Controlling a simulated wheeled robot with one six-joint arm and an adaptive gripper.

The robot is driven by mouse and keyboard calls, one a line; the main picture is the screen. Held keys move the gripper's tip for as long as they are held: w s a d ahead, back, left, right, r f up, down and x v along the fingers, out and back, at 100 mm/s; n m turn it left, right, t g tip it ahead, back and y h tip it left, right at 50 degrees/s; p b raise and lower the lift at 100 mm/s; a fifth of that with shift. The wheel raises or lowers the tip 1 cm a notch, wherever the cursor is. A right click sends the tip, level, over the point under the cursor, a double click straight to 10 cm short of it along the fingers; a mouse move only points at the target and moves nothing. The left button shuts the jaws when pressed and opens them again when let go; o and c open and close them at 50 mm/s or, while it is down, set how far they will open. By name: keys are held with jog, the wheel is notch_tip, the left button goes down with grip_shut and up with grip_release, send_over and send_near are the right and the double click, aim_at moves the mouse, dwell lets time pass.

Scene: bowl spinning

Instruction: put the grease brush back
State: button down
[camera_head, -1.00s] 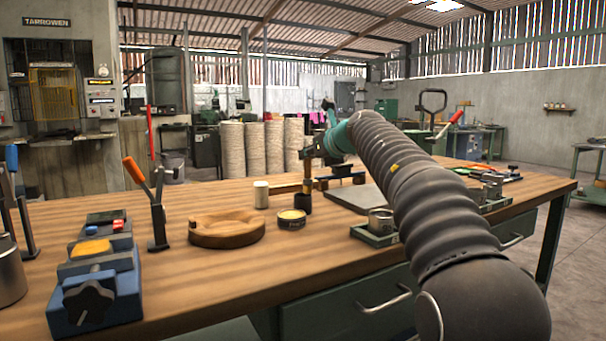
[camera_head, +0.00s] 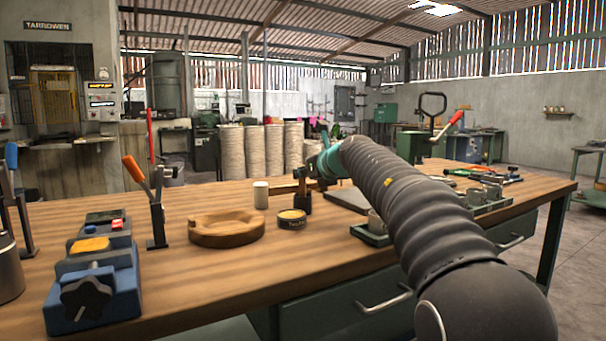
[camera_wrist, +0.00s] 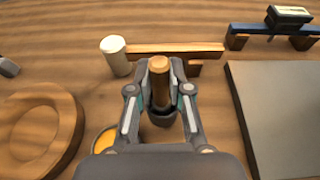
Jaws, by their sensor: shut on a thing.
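The grease brush shows as an upright wooden handle (camera_wrist: 160,68) between my fingers in the wrist view. My gripper (camera_wrist: 161,92) is shut on this handle. A small dark pot (camera_wrist: 163,118) lies directly below, partly hidden by the fingers. In the head view the handle (camera_head: 302,186) rises from the mouth of the dark pot (camera_head: 303,204), and my gripper (camera_head: 311,172) is close above it. The brush's lower end is hidden, so its depth in the pot cannot be told.
A tin of yellow grease (camera_head: 291,219) and a round wooden dish (camera_head: 227,228) stand to the left. A mallet with a pale head (camera_wrist: 115,52) lies just behind the pot. A grey plate (camera_wrist: 275,110) lies to the right.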

jog(key=c, duration=1.1)
grip_release()
jog(key=shift+r, duration=0.15)
jog(key=v, duration=1.2)
jog(key=shift+b, duration=0.45)
